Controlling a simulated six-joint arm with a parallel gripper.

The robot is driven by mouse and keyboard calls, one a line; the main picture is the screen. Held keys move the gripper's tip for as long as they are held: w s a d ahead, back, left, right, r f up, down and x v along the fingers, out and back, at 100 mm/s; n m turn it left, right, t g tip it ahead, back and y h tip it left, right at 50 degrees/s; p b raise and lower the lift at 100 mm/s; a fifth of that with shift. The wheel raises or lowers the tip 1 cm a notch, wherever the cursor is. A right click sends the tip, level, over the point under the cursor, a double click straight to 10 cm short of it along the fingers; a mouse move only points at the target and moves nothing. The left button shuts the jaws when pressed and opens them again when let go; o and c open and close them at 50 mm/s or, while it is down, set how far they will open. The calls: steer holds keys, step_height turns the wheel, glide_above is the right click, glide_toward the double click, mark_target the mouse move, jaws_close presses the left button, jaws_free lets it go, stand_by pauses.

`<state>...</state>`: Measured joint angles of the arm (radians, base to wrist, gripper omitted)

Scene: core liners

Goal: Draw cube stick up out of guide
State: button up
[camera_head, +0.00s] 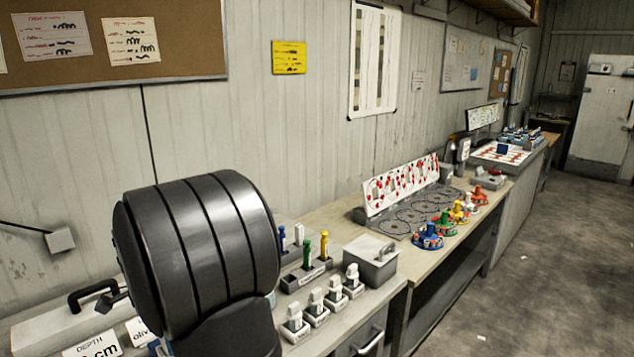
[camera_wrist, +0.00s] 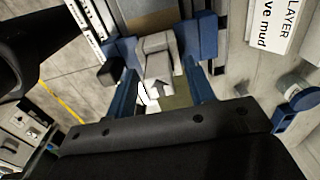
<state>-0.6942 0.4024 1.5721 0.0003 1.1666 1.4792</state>
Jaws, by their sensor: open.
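I cannot tell which of these is the guide. In the head view my gripper is hidden behind my dark arm.
In the head view, white-topped pieces (camera_head: 334,292) stand in grey holders near a rack of coloured sticks (camera_head: 306,268) and a grey lidded box (camera_head: 370,262). A sign reading "DEPTH" (camera_head: 95,343) is at the lower left. A label (camera_wrist: 281,25) is at the wrist view's upper right.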

steer(key=c, duration=1)
steer(key=shift+o, duration=0.2)
steer(key=shift+r, duration=4.3)
